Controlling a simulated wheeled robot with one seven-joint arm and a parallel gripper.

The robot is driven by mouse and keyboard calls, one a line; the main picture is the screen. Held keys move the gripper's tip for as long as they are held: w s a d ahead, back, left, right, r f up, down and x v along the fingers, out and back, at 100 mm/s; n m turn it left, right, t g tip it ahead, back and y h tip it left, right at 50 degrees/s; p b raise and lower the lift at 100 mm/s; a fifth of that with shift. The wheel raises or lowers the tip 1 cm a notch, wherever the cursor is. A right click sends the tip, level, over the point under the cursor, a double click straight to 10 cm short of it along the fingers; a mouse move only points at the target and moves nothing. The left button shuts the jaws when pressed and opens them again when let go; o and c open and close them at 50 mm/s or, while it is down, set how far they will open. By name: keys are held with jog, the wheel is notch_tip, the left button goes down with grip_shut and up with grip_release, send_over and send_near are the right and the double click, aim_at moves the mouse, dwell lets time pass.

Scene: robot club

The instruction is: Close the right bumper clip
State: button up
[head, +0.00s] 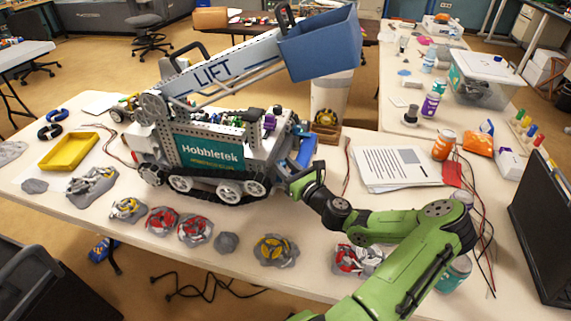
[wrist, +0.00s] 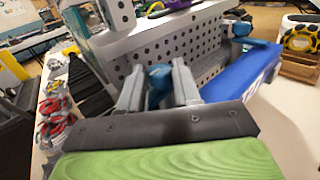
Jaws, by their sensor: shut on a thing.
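The tracked robot (head: 215,150) labelled Hobbletek stands on the table, its blue bumper (head: 306,150) at its right end. In the wrist view the bumper (wrist: 245,72) lies right of the perforated grey end panel (wrist: 188,55). A small blue clip (wrist: 160,76) at the bumper's near side sits between my fingers. My gripper (wrist: 159,84) is shut on it; in the head view my gripper (head: 290,176) is at the near corner of the robot. The fingers hide part of the clip, so its angle is unclear. Another blue clip (wrist: 238,28) shows at the bumper's far side.
Several wheel-like parts (head: 276,249) and grey lumps line the near table edge. The blue lift bucket (head: 320,45) overhangs the bumper end. Some table right of the bumper is bare.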

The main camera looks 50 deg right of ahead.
jog(key=n+y+p, duration=0.1)
jog(key=y, duration=0.1)
jog(key=n+y+p, duration=0.1)
jog(key=y, duration=0.1)
jog(key=shift+d+r+n, duration=0.1)
jog(key=shift+d+n, duration=0.2)
jog(key=shift+d, duration=0.05)
jog(key=n+y, duration=0.1)
jog(key=y, duration=0.1)
jog(key=n+y, duration=0.1)
jog(key=y, duration=0.1)
jog(key=shift+d+f+n, duration=0.2)
jog(key=shift+d+n, duration=0.1)
jog(key=n+y, duration=0.1)
jog(key=n+g+y+b, duration=0.1)
jog(key=y, duration=0.1)
jog(key=n+g+y+b, duration=0.1)
jog(key=shift+w+d+f+y, duration=0.15)
jog(key=shift+w+d+y, duration=0.05)
jog(key=shift+d+y, duration=0.1)
jog(key=shift+w+d+n+g+y+b, duration=0.1)
jog(key=shift+n+g+y+b, duration=1.05)
jog(key=shift+y, duration=0.25)
jog(key=shift+r, duration=0.2)
jog(key=o, duration=1.1)
jog(key=shift+c, duration=0.2)
jog(key=shift+r, duration=0.1)
